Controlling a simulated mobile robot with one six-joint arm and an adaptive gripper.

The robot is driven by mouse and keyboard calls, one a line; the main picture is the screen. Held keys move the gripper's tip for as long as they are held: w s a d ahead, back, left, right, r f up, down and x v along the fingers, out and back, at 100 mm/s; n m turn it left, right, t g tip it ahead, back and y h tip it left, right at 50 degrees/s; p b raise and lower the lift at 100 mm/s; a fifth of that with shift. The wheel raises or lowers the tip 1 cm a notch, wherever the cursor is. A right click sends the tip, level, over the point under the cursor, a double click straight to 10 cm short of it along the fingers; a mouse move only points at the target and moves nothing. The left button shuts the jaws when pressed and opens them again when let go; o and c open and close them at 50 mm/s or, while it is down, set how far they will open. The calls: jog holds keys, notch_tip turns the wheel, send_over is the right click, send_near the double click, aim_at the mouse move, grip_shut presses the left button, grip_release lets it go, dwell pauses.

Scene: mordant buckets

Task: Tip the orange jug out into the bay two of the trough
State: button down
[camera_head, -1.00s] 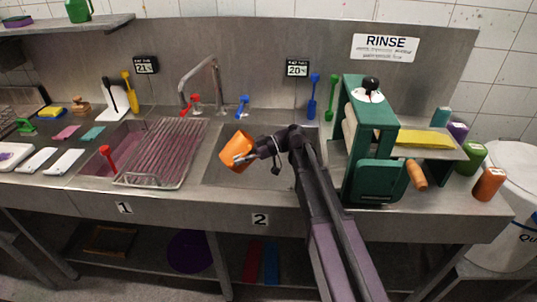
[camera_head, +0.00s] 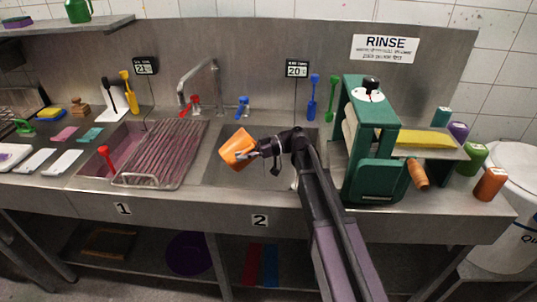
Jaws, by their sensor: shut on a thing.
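The orange jug (camera_head: 236,147) is held by my gripper (camera_head: 255,150) over bay two of the trough (camera_head: 215,174), the basin above the number 2 label (camera_head: 260,220). My gripper is shut on the jug's right side, and my arm reaches in from the lower right. What is inside the jug cannot be seen, and no stream shows. My arm hides part of the basin's right side.
Bay one (camera_head: 100,164), at left, is partly covered by a metal rack (camera_head: 160,155). A tap (camera_head: 212,85) stands behind, between the bays. A green roller machine (camera_head: 372,150) stands right of my arm. Several coloured containers stand at the far right, including an orange one (camera_head: 490,184).

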jog(key=shift+w+d+r+g+y+b, duration=0.3)
jog(key=shift+d+r+y+b, duration=0.15)
jog(key=shift+r+y+b, duration=0.2)
jog(key=shift+w+d+r+g+y+b, duration=0.15)
jog(key=shift+d+r+g+y+b, duration=0.2)
jog(key=shift+r+y+b, duration=0.3)
dwell(2.2)
